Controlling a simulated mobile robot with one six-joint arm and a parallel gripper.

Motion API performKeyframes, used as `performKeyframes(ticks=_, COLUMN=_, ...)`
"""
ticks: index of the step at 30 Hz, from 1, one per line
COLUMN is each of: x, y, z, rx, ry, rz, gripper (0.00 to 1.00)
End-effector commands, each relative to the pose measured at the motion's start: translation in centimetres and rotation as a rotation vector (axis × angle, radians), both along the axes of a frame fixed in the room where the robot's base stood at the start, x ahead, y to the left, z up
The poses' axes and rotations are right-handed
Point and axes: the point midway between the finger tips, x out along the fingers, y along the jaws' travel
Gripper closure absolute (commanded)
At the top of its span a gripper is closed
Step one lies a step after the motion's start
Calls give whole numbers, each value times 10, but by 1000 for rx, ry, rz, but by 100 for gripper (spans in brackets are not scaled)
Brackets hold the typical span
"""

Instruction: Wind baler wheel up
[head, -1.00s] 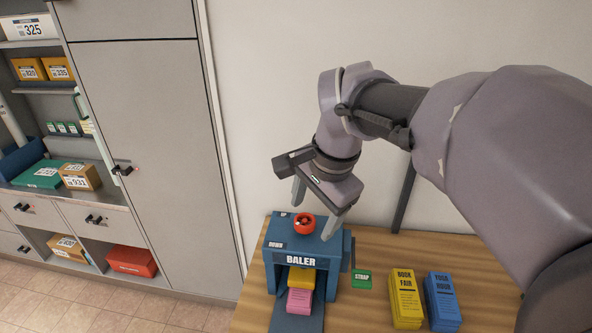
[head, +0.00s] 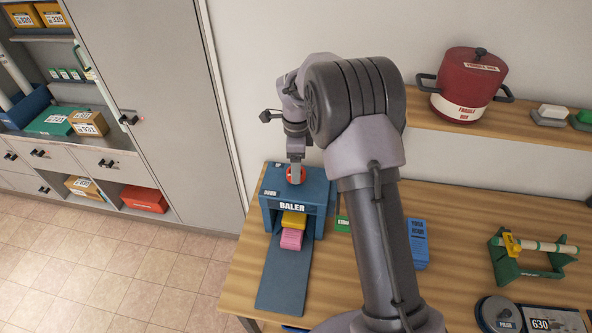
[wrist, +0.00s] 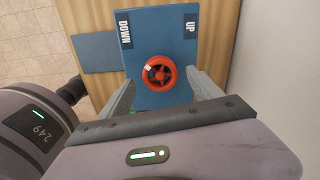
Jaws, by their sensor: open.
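The blue baler (head: 302,198) stands on the wooden table with its front opening facing the camera. A red wheel (wrist: 160,73) sits on its top; in the head view the wheel (head: 290,175) is partly hidden by my gripper (head: 295,178). In the wrist view "DOWN" is printed to the left of the wheel and "UP" to the right. My gripper (wrist: 163,90) is open, its two fingers on either side of the wheel with gaps showing. I cannot tell whether the fingertips are at wheel height. Yellow and pink bundles (head: 292,236) stick out of the opening.
A blue ramp (head: 284,280) runs from the baler's front. A blue block (head: 418,240) and a green strap block (head: 342,223) stand to the right, partly behind my arm. A red pot (head: 467,85) stands on the shelf; a green stand (head: 525,258) is at right.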

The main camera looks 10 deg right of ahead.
Motion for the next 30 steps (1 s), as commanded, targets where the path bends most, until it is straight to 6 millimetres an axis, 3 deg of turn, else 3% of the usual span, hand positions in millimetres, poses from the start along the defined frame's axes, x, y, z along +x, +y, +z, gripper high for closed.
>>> performKeyframes(ticks=6, x=0, y=0, z=-25, rx=-1, ry=0, rz=2, gripper=26)
performKeyframes(ticks=15, x=0, y=0, z=-28, rx=0, ry=-1, rz=2, gripper=28)
performKeyframes(ticks=24, x=0, y=0, z=-28, rx=0, ry=-1, rz=2, gripper=87)
performKeyframes(ticks=30, x=0, y=0, z=-28, rx=0, ry=-1, rz=15, gripper=88)
